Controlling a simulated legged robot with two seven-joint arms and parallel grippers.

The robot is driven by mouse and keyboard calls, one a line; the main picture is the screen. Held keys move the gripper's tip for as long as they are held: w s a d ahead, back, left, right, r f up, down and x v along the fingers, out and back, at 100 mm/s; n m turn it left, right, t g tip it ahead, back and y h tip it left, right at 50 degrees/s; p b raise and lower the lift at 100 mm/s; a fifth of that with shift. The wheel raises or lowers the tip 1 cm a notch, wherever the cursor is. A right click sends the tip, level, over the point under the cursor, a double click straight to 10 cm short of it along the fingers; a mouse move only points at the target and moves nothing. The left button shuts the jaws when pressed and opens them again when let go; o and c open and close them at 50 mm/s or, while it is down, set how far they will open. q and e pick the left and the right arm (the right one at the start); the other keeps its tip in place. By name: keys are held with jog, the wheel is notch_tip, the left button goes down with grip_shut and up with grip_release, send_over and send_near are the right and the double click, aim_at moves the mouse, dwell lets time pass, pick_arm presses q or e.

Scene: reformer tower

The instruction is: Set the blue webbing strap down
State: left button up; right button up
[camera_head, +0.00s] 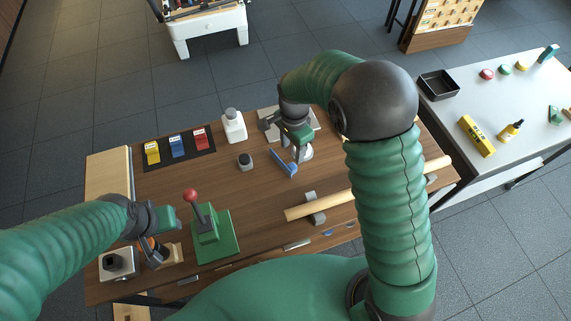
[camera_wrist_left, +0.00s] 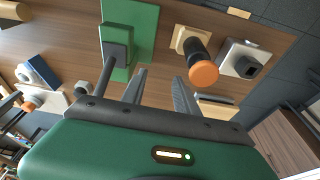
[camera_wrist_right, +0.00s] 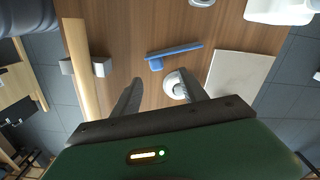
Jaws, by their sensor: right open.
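The blue webbing strap (camera_head: 283,162) is a short, straight blue piece on the brown tabletop, just left of my right gripper (camera_head: 297,158) in the head view. In the right wrist view the strap (camera_wrist_right: 175,50) lies crosswise beyond the fingertips, with nothing gripping it. My right gripper (camera_wrist_right: 160,80) is open, its fingers apart, low over the table. The strap also shows in the left wrist view (camera_wrist_left: 42,70). My left gripper (camera_wrist_left: 162,75) is open and empty, near the green lever base (camera_head: 214,238) with a red knob (camera_head: 190,195).
A white round item (camera_wrist_right: 174,84) stands beside the right finger. A pale pole (camera_head: 345,194) rests on grey blocks. A white bottle (camera_head: 234,125), a small dark item (camera_head: 244,161) and a dark mat (camera_head: 190,153) with coloured pieces stand nearby. The table centre is mostly clear.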

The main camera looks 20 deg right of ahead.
aim_at(292, 165)
jog(key=f, duration=0.4)
jog(key=shift+w+d+f, duration=0.25)
jog(key=shift+d+f, duration=0.05)
jog(key=f, duration=0.1)
jog(key=s+f, duration=0.1)
jog(key=f+p, duration=0.1)
jog(key=shift+s+a+f, duration=0.15)
jog(key=shift+a+f, duration=0.15)
jog(key=shift+f, duration=0.1)
jog(key=shift+a+f, duration=0.15)
jog(key=shift+f, duration=0.3)
grip_shut()
